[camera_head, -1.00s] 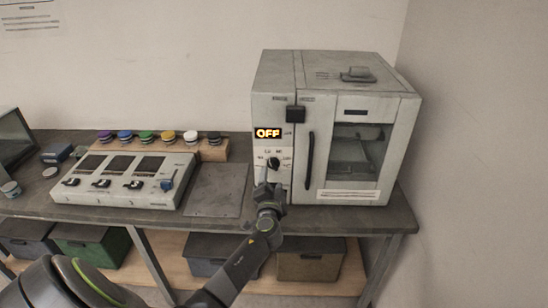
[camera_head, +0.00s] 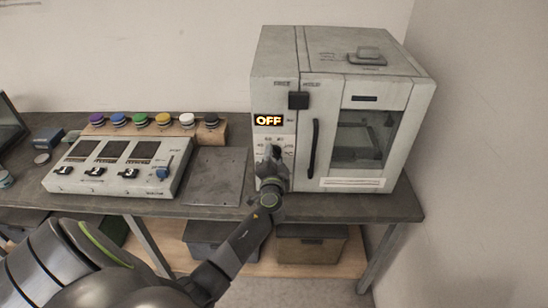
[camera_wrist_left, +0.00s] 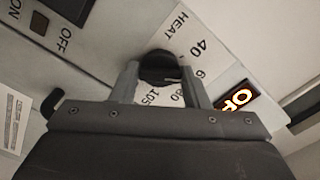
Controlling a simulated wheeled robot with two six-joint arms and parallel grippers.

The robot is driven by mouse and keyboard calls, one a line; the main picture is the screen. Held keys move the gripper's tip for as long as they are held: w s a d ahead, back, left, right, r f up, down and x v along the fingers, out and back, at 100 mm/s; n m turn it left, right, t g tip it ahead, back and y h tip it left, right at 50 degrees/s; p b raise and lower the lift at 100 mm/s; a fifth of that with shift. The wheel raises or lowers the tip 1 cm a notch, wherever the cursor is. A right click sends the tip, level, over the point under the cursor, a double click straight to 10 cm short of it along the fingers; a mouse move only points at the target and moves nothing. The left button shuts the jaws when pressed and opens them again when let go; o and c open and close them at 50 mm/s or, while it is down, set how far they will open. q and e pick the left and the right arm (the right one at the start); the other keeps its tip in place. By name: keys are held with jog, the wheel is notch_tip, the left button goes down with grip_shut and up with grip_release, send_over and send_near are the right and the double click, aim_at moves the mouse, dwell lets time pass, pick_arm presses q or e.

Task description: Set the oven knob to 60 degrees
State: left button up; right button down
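The oven (camera_head: 310,60) stands on the bench at the right, its display (camera_head: 268,120) reading OFF. The black oven knob (camera_wrist_left: 160,67) sits on a plate labelled HEAT with 40, 80, 105 and a partly hidden 60. A small light mark shows on the knob; which number it points to is unclear. In the head view the knob is largely hidden by my left gripper (camera_head: 274,160). In the wrist view my left gripper (camera_wrist_left: 160,72) is open, its fingertips on either side of the knob. I cannot tell whether they touch it. My right gripper is out of view.
A black switch (camera_wrist_left: 70,8) marked ON and OFF is on the same panel. The oven door handle (camera_head: 313,148) is just right of the knob. A control box (camera_head: 118,185) and several coloured caps (camera_head: 141,120) stand left. A bare dark plate (camera_head: 213,175) lies between.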

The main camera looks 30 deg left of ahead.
pick_arm(q)
jog(key=c, duration=0.5)
jog(key=shift+o, duration=0.2)
jog(key=shift+m+b, duration=0.4)
jog(key=shift+m, duration=0.6)
jog(key=o, duration=1)
